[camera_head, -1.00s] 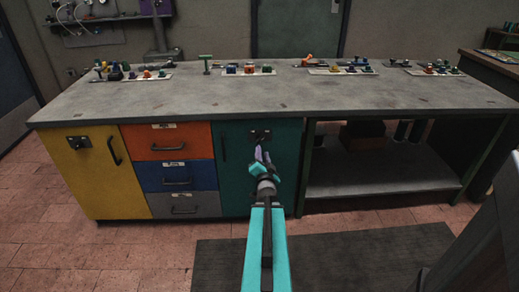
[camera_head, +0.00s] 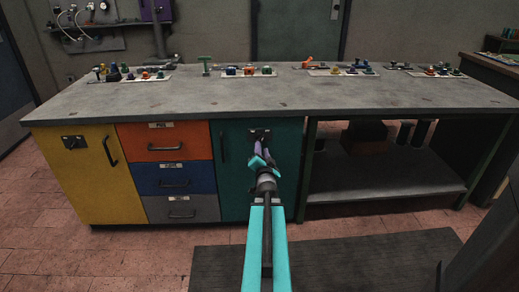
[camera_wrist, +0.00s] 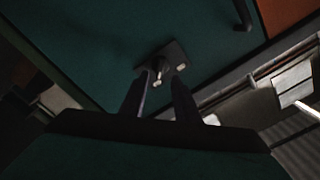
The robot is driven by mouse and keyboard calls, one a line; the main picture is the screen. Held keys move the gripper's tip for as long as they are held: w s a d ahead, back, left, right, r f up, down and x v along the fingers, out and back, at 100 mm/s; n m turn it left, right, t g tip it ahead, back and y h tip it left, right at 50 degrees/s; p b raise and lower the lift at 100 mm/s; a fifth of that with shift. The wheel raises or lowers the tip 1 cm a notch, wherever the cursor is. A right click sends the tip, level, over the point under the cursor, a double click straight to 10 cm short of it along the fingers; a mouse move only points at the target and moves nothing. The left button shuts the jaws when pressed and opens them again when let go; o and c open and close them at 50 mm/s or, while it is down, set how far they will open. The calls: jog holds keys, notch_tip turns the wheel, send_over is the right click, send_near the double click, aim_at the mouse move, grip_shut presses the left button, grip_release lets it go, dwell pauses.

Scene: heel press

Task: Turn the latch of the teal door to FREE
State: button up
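The teal door (camera_head: 230,185) is shut, in the middle of the bench front. Its dark latch plate (camera_head: 259,133) is near the top; in the wrist view the plate (camera_wrist: 174,57) carries a small pale-tipped lever (camera_wrist: 157,78). My gripper (camera_head: 260,148) is right in front of the latch and partly covers it. In the wrist view its two dark fingers (camera_wrist: 163,82) stand apart, with the lever between or just beyond their tips. I cannot tell whether they touch it. No latch marking is readable.
A yellow door (camera_head: 85,180) with its own latch and orange, blue and grey drawers (camera_head: 175,180) are to the left. An open shelf (camera_head: 380,185) is to the right. Small coloured parts stand on the grey bench top (camera_head: 230,98). A dark mat (camera_head: 340,265) lies on the floor.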

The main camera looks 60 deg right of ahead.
aim_at(260, 139)
jog(key=shift+x, duration=2.85)
